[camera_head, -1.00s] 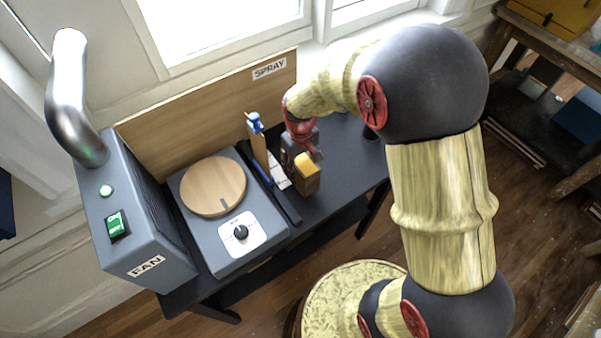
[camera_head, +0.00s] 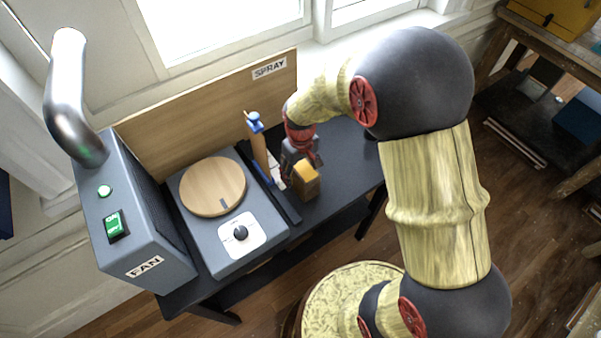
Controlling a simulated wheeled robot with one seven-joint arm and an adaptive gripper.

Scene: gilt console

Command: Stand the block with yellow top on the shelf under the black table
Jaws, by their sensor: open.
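The block with yellow top (camera_head: 307,182) stands on the black table (camera_head: 345,160), near its front edge and right of the turntable unit. Its top is orange-yellow and its side brownish. My gripper (camera_head: 301,165) is open, just behind and above the block in the picture. I cannot tell whether a finger touches the block. A dark shelf (camera_head: 335,228) shows in part below the table's front edge; most of it is hidden by the tabletop.
A grey turntable unit (camera_head: 262,240) with a round wooden disc and a grey fan box (camera_head: 150,225) fill the table's left. The table's right part looks clear. A wooden bench (camera_head: 490,55) stands far right.

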